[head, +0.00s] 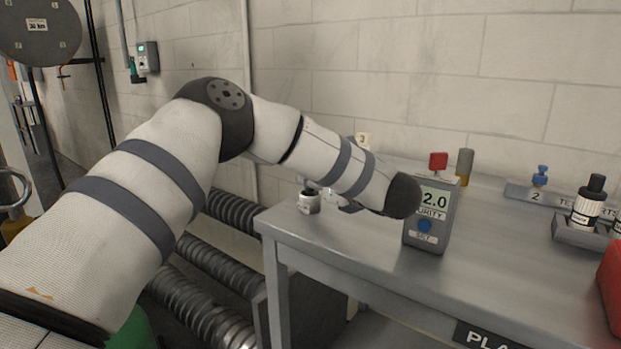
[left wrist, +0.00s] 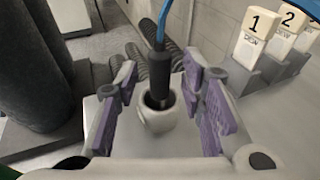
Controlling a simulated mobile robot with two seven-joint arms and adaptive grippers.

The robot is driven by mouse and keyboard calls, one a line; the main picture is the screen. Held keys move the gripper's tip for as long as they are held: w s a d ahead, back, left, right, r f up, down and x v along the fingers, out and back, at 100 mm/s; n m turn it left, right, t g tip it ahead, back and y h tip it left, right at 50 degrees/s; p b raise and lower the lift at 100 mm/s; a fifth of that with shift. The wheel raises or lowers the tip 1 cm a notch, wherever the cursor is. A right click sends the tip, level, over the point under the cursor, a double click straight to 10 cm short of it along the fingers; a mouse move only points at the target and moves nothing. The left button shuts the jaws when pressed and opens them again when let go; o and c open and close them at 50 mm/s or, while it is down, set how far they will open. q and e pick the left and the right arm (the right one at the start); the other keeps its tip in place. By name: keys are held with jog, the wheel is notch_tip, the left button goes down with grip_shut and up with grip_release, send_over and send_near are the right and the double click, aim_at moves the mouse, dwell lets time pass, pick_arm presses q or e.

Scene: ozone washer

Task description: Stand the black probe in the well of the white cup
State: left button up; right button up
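The white cup (left wrist: 156,122) stands on the metal bench, and in the left wrist view its dark well faces me. The black probe (left wrist: 158,80), with a blue cable (left wrist: 161,25) at its top, is upright with its lower end in the well. I cannot tell how deep it sits. My left gripper (left wrist: 160,84) is open, its purple-padded fingers on either side of the probe with gaps visible. In the head view the cup (head: 308,203) shows at the bench's left end, and my left arm hides most of the gripper and the probe. My right gripper is not in view.
On the bench (head: 345,235) stand a grey purity meter (head: 428,232) reading "2.0", a red-capped item (head: 438,162) and a rack with a black-and-white bottle (head: 588,205). Numbered white blocks (left wrist: 255,38) stand right of the gripper. Ribbed hoses (head: 215,265) lie left of the bench.

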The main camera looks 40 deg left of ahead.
pick_arm(q)
jog(key=v, duration=1)
